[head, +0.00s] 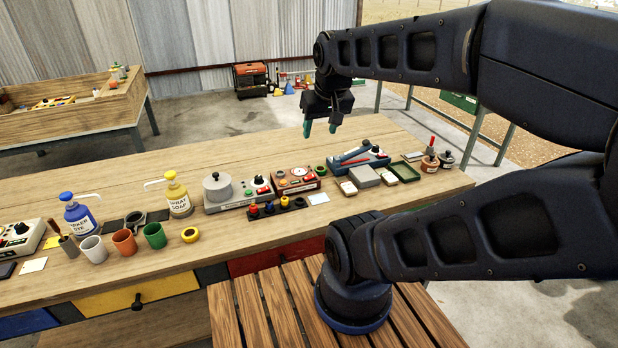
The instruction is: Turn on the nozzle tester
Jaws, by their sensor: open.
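No label that I can read marks the nozzle tester. A red-brown box with a round white gauge and a red part (296,180) stands mid-bench and may be it. Left of it is a grey unit (232,194) with a round metal pot, a dark knob and small coloured buttons. Right of it is a blue-grey unit (362,157) with a long lever, a knob and a red part. Whether any is on is too small to tell. My gripper (320,127) is open and empty, pointing down, above the bench's far side, apart from all the units.
A rack of coloured nozzle-like pieces (278,207) lies before the box. A green tray (404,171) and small bottles (430,161) stand right. The bench's back middle is clear.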

